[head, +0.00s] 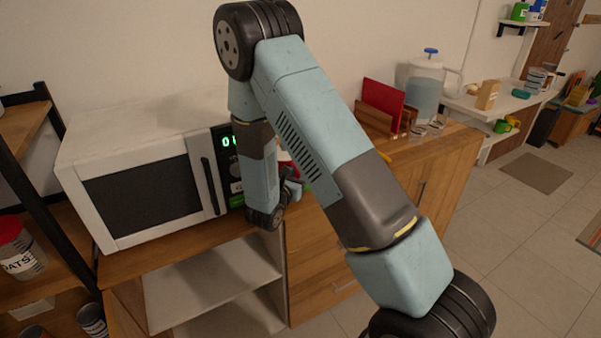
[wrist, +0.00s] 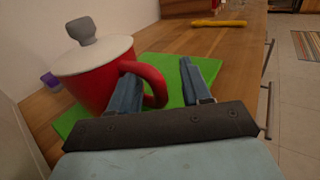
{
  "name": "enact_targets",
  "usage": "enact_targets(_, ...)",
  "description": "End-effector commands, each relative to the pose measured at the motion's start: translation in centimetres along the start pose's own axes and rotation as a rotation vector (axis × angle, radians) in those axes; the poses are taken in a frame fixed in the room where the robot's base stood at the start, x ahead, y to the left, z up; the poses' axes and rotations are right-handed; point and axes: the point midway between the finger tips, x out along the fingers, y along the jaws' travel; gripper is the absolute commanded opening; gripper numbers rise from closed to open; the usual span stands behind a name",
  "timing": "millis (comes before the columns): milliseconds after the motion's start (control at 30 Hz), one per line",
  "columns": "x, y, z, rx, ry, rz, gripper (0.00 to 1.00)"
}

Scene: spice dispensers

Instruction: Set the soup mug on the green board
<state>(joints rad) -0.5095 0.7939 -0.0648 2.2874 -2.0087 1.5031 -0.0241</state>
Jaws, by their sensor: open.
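The soup mug (wrist: 95,80) is red with a white lid and a grey knob. In the wrist view it stands upright on the green board (wrist: 75,122), toward the board's left side. Its handle (wrist: 154,82) points toward my gripper (wrist: 160,85). The gripper is open, with the handle between its fingers; the left finger shows in the handle's loop. I cannot tell whether the fingers touch it. In the head view my arm hides most of the mug and board.
A white microwave (head: 140,180) stands left of my gripper on the wooden counter. To the right are a wooden rack with a red panel (head: 383,103) and a clear dispenser (head: 424,92). A yellow object (wrist: 218,23) lies beyond the board. A small purple thing (wrist: 50,79) is left of the mug.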

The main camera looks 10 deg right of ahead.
Motion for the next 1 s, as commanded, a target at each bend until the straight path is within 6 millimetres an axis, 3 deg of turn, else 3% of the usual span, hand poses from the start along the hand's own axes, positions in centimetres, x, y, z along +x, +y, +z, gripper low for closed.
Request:
enact_targets(300,-6.2,0.1,0.0,-0.001,-0.001,0.004,0.48)
enact_targets(500,-9.1,0.1,0.0,0.0,0.0,0.003,0.48)
enact_targets(833,-10.5,0.0,0.2,0.003,-0.001,-0.003,0.48)
enact_targets(1000,-9.4,-1.6,2.3,0.054,0.009,-0.09,0.48)
